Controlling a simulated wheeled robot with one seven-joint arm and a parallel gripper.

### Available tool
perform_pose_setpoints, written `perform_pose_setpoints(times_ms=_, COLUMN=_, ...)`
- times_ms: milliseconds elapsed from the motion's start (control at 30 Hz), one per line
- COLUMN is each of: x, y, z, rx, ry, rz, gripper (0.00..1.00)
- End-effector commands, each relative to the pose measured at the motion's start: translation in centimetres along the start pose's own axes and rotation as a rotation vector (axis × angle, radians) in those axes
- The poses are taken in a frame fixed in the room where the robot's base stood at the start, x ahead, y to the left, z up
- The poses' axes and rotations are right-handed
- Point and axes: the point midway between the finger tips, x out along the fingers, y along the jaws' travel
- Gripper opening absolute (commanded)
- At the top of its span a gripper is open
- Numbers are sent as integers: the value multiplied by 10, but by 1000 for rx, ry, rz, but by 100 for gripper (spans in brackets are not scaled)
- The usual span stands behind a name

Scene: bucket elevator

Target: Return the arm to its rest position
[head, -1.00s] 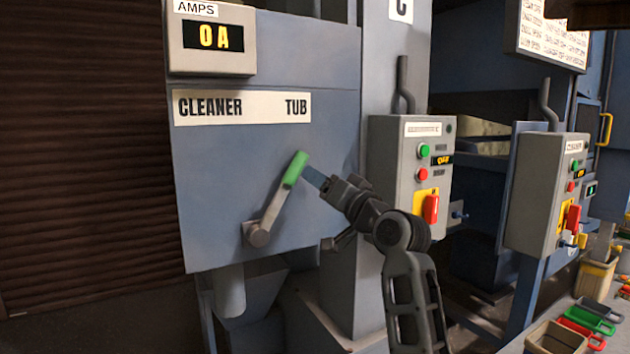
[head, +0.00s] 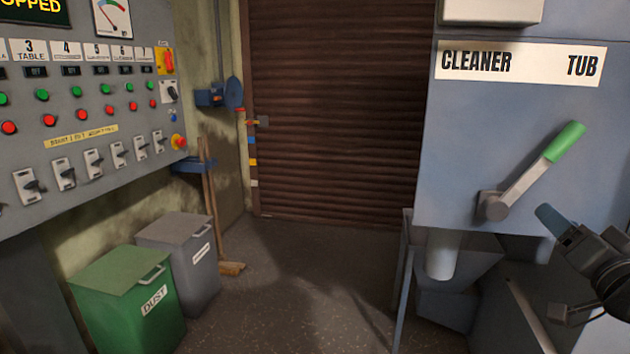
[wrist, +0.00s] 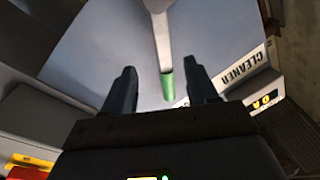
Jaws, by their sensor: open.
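My gripper (head: 553,218) is at the right edge of the head view, below and apart from the green-tipped lever. In the wrist view my gripper (wrist: 162,84) is open, its two dark fingers apart with nothing held. The lever's green handle (head: 565,142) points up and right on the blue cabinet, toward the TUB end of the CLEANER / TUB label (head: 520,63). In the wrist view the green handle (wrist: 167,87) shows in the gap between the fingers, but the head view shows it clear of them. Most of my arm is out of the head view.
A control panel (head: 90,140) with several buttons and switches is on the left. A green DUST bin (head: 125,295) and a grey bin (head: 185,255) stand below it, with a broom (head: 213,210) beside. A brown shutter (head: 335,110) closes the back. The middle floor is clear.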

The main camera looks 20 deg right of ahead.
Motion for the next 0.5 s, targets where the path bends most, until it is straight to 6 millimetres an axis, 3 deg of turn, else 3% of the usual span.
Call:
perform_pose_setpoints(times_ms=33, x=-14, y=-3, z=26, rx=-15, ry=-33, rz=3, gripper=58)
perform_pose_setpoints(times_ms=200, x=-60, y=-13, z=90, rx=-80, ry=-105, rz=1, gripper=58)
perform_pose_setpoints(times_ms=500, x=-161, y=-33, z=169, rx=-215, ry=-231, rz=-49, gripper=58)
